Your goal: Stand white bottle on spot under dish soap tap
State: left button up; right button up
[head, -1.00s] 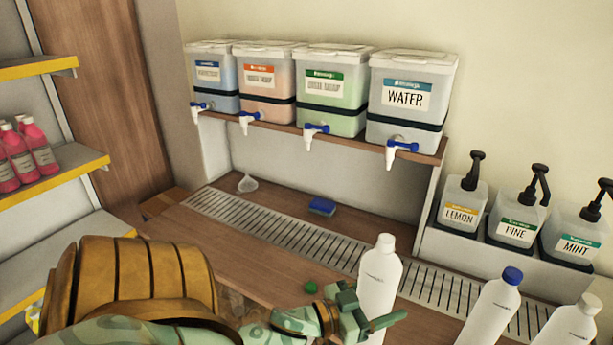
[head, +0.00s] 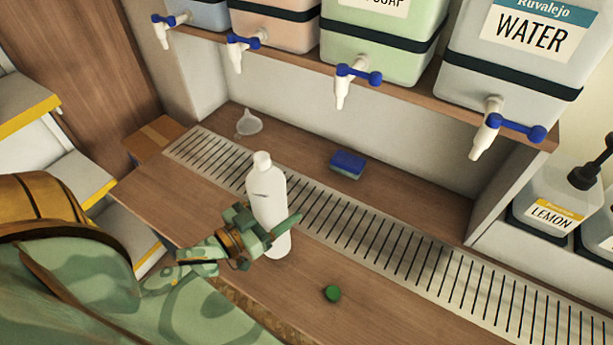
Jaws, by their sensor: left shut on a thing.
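My left gripper (head: 262,234) is shut around the lower half of a white bottle (head: 268,195) and holds it upright. The bottle's base is near the front edge of the drip grille; I cannot tell whether it touches the counter. The green drum (head: 378,45) has a cut-off label ending in "SOAP". Its white tap with a blue handle (head: 345,88) hangs over the grille, right of and beyond the bottle. My right gripper is not in view.
The slotted drip grille (head: 390,245) runs along the wooden counter. A green cap (head: 332,293) lies in front of it. A blue sponge (head: 347,164) and a clear funnel (head: 248,122) lie behind. Other taps, including the water tap (head: 490,130), hang from the shelf.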

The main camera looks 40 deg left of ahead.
pick_arm(q)
jog(key=f+b+x, duration=0.3)
jog(key=b+x, duration=0.1)
jog(key=x, duration=1.4)
jog(key=shift+b, duration=0.4)
jog(key=o, duration=0.6)
jog(key=shift+s+f, duration=0.1)
jog(key=shift+f, duration=0.05)
jog(key=shift+c, duration=0.2)
jog(key=o, duration=0.4)
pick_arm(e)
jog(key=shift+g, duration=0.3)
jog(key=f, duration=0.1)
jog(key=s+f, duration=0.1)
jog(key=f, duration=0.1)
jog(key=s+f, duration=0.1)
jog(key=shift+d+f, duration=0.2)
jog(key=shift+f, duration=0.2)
